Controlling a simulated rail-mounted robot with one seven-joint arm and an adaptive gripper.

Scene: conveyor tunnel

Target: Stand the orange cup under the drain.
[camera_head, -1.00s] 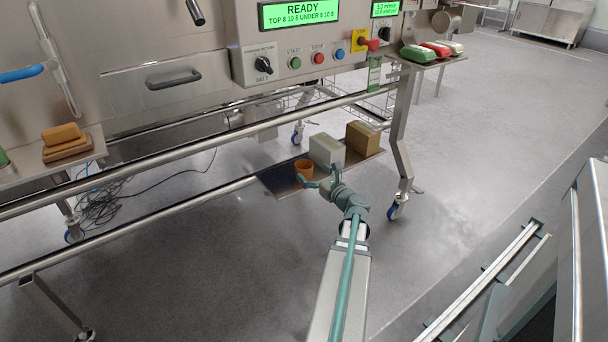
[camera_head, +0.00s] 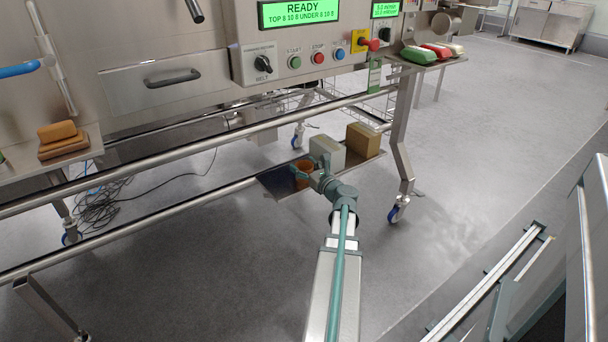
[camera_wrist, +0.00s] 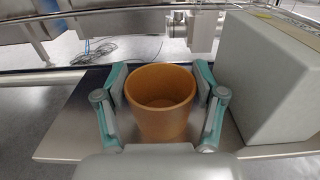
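The orange cup (camera_wrist: 160,105) stands upright and open-topped on a low metal shelf (camera_wrist: 70,125). In the wrist view my gripper (camera_wrist: 162,84) has its fingers spread to either side of the cup, close to its walls; I see no clear grip. In the head view my gripper (camera_head: 312,170) is over the shelf and partly hides the cup (camera_head: 303,168). A steel fitting (camera_wrist: 203,32) hangs beyond the cup under the machine; I cannot tell whether it is the drain.
A grey box (camera_wrist: 270,80) stands close to the right of the cup, with a tan box (camera_head: 362,141) beyond. A steel rail (camera_head: 230,140) crosses in front of the machine above the shelf. Cables (camera_head: 100,200) lie on the floor at left.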

